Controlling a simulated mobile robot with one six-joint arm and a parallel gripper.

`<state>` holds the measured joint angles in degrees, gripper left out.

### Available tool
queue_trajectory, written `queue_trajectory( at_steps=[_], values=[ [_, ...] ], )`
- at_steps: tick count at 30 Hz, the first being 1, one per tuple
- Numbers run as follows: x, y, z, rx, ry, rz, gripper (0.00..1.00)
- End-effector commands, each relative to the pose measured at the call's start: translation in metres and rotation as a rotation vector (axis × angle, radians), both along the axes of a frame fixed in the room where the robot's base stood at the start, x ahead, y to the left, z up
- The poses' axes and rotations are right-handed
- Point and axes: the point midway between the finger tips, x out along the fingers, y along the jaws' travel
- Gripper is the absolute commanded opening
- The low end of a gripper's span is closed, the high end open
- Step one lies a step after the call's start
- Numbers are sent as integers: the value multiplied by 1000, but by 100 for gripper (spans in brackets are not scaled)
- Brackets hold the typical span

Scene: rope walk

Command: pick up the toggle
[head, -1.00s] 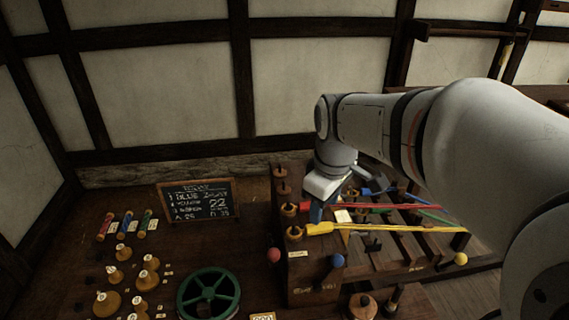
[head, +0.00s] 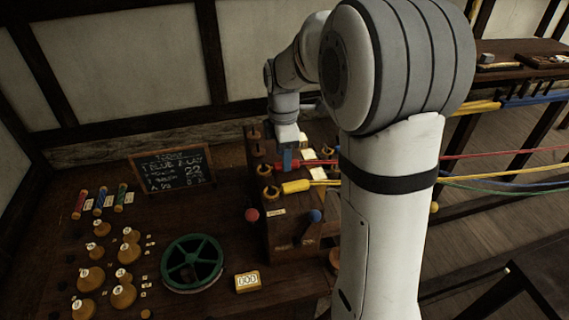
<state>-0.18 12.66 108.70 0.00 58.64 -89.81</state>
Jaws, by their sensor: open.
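No single part is clearly marked as the toggle, so I cannot tell which piece it is. My gripper (head: 287,162) points down at the wooden rope stand (head: 285,235), with its blue tip at the red rope end (head: 312,164). I cannot tell whether it touches that end. The gap between the fingers is too small to see. The yellow rope end (head: 296,187) lies just in front of the gripper, beside a wooden hook (head: 268,193). My arm hides much of the stand's right side.
A green wheel (head: 193,246), a yellow counter (head: 248,281) and several wooden weights (head: 90,278) stand on the bench at left. A chalkboard (head: 172,170) stands behind. Red (head: 251,214) and blue (head: 315,215) knobs project at the stand's front. Taut ropes run off right.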

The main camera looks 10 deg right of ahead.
Motion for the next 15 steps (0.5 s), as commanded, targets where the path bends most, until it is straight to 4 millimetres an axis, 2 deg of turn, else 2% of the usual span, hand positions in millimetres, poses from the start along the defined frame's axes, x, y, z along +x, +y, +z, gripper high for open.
queue_trajectory(
  at_steps=[3,6,13,15],
  values=[
    [0,1,-16,0,3,0,49],
    [-1,1,-24,0,2,0,49],
    [0,1,-25,0,0,0,49],
    [0,1,-25,0,0,0,44]
  ],
)
